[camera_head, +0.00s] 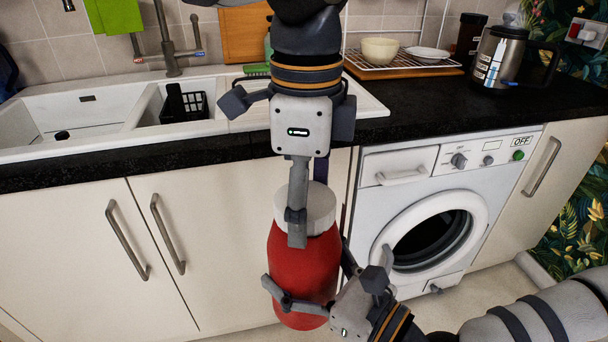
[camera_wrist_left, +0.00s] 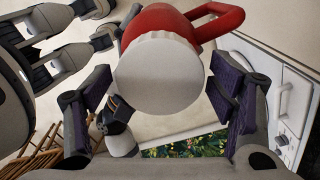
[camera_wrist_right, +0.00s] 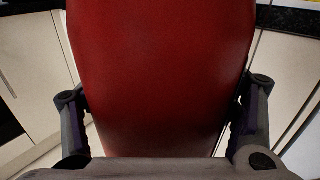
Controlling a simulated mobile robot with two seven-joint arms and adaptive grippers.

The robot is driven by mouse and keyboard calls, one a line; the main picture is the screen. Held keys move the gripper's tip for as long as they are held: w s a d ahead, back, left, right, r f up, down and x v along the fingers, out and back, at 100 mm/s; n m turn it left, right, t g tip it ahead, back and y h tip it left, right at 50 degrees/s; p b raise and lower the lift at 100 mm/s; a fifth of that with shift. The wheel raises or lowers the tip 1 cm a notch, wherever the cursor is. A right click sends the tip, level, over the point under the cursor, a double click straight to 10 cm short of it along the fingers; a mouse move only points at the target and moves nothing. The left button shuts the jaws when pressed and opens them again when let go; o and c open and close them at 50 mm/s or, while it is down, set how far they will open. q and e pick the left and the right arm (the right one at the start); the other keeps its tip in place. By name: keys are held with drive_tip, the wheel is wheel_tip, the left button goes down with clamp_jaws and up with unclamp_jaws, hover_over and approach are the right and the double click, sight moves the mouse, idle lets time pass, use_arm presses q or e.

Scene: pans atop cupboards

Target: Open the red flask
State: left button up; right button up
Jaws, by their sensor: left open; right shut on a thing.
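The red flask (camera_head: 303,268) with a ribbed white lid (camera_head: 319,208) is held upright in front of the cupboards. My right gripper (camera_head: 310,272) is shut around its red body, one finger on each side; the body fills the right wrist view (camera_wrist_right: 160,75). My left gripper (camera_head: 306,215) hangs above, pointing down, open with its fingers on either side of the lid. In the left wrist view the lid (camera_wrist_left: 158,74) sits between the open fingers, with visible gaps on both sides. A red handle (camera_wrist_left: 217,22) shows beside the body there.
A black worktop (camera_head: 420,100) runs behind, with a white sink (camera_head: 85,115) at left. Cream cupboards (camera_head: 85,230) and a washing machine (camera_head: 430,215) are below.

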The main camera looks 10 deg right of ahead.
use_arm(q)
drive_tip(key=c, duration=1.2)
drive_tip(key=n, duration=1)
drive_tip(key=shift+r, duration=0.15)
drive_tip(key=shift+r, duration=1)
